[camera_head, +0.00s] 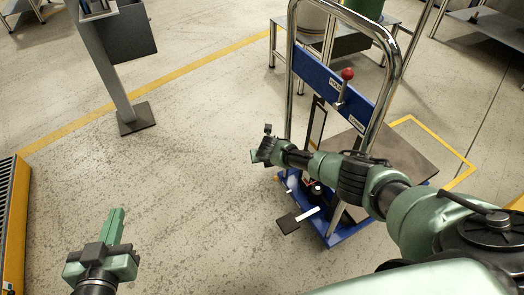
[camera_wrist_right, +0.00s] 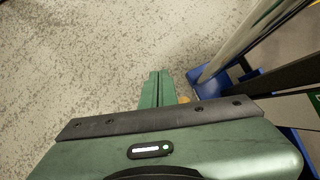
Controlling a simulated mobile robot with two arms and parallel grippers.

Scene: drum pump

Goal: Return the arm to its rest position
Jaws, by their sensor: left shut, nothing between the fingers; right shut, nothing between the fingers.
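My left gripper (camera_head: 114,222) is at the lower left of the head view, over bare floor. Its green fingers are together and hold nothing. My right arm reaches in from the right across the front of a blue lift trolley (camera_head: 313,70). My right gripper (camera_head: 258,153) is at the end of that arm, just left of the trolley's frame in the picture. In the right wrist view its two green fingers (camera_wrist_right: 156,88) lie side by side, shut and empty, with floor behind them. Whether the arm touches the trolley cannot be told.
The trolley has a chrome handle (camera_head: 291,50), a red-knobbed lever (camera_head: 347,74) and a black pedal (camera_head: 288,223). A grey post stand (camera_head: 118,90) is at the upper left. A yellow-edged unit (camera_head: 19,215) is at the left edge. Floor between them is clear.

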